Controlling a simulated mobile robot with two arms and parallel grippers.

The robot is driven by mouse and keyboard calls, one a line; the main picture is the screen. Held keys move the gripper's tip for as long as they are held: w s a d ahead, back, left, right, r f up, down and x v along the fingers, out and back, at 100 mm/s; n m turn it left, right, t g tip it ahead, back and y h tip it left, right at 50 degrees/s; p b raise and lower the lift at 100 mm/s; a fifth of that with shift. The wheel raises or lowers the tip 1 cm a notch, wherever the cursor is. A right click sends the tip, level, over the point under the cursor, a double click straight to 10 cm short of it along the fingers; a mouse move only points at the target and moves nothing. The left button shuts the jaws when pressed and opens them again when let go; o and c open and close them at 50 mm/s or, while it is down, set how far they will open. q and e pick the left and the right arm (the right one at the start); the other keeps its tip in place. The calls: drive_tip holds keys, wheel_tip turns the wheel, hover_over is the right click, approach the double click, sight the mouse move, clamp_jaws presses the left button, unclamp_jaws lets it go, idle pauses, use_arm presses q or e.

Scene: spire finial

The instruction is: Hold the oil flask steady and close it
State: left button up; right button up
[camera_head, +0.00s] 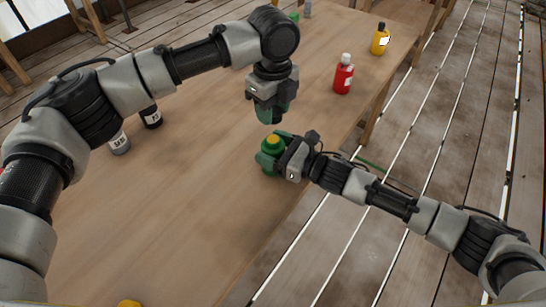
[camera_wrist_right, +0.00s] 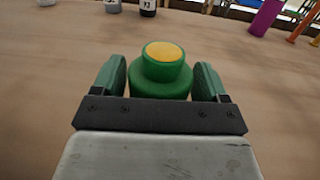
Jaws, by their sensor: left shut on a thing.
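The green oil flask (camera_head: 268,158) stands upright near the table's right edge, with a round yellow top on its neck. In the right wrist view the flask (camera_wrist_right: 160,86) sits between the two green fingers. My right gripper (camera_head: 276,160) has a finger on each side of it, very close; I cannot tell whether both press on it. My left gripper (camera_head: 268,116) points down just above the flask, apart from it. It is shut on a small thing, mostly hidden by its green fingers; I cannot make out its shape.
A red bottle (camera_head: 343,75) and a yellow bottle (camera_head: 380,40) stand farther back near the right edge. A grey bottle (camera_head: 119,141) and a black one (camera_head: 151,117) stand to the left near my left arm. The front middle of the table (camera_head: 170,215) is clear.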

sight(273, 139)
drive_tip(key=c, duration=1)
use_arm(q)
drive_tip(key=shift+f, duration=2.45)
drive_tip(key=shift+f, duration=0.1)
drive_tip(key=shift+f, duration=0.8)
drive_tip(key=shift+f, duration=0.55)
